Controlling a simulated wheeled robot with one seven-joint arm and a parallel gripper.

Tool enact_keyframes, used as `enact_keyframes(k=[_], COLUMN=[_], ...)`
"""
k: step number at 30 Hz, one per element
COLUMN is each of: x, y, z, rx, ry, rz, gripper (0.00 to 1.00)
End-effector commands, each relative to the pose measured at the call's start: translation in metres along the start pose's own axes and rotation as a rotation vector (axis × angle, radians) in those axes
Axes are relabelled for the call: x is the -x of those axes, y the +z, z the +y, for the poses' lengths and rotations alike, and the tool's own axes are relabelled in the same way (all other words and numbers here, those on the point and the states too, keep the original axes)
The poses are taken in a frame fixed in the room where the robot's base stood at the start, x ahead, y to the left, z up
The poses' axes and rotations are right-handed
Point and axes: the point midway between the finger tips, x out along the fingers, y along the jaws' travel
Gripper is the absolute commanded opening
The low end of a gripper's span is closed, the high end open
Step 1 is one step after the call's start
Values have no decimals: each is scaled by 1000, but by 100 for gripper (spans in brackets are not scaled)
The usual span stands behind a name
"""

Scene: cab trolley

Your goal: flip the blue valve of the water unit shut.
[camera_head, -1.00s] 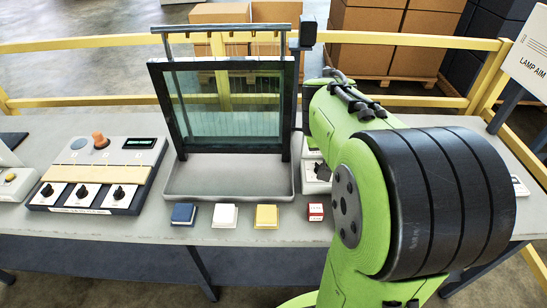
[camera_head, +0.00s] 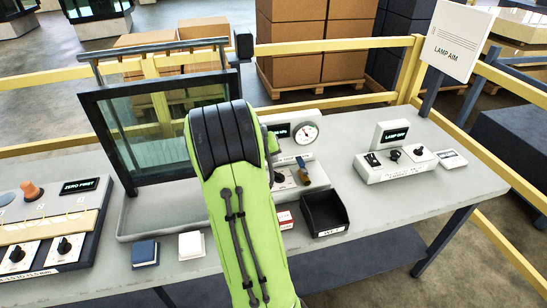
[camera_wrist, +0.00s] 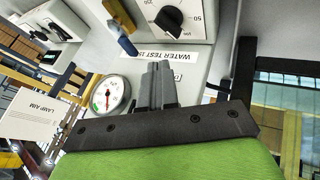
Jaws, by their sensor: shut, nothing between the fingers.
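The water unit (camera_head: 305,135) stands behind my arm at the middle of the table, with a round gauge and a display. Its gauge also shows in the wrist view (camera_wrist: 110,95), beside the "WATER TEST" label (camera_wrist: 165,54). The blue valve (camera_wrist: 127,46) is a small blue handle at a brass-coloured part, at the top of the wrist view. The brass part also shows in the head view (camera_head: 304,177). My gripper (camera_wrist: 155,68) is shut and empty, close to the label and apart from the valve. My arm hides the gripper in the head view.
A black knob with a dial (camera_wrist: 168,18) sits near the valve. A dark open bin (camera_head: 325,212) stands in front of the unit, and a glass panel in a dark frame (camera_head: 150,115) is to the left. A lamp unit (camera_head: 395,155) is to the right, with bare table between.

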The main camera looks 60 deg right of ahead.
Motion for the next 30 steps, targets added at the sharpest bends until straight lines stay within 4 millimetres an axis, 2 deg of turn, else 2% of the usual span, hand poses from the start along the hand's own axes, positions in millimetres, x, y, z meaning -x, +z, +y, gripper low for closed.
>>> enact_keyframes(k=[1,3,8,9,12,16,26,30], x=[-14,-30,-65,-69,-75,-80,-80,-82], y=[2,2,2,2,1,1,0,-4], z=[-1,-1,-1,6,22,32,35,37], rx=[0,-1,0,-4,-4,0,0,-65], ry=[0,0,0,2,0,-1,-1,35], rz=[-5,-3,-4,-3,-1,-1,-1,-39], gripper=[0,0,0,0,0,0,0,0])
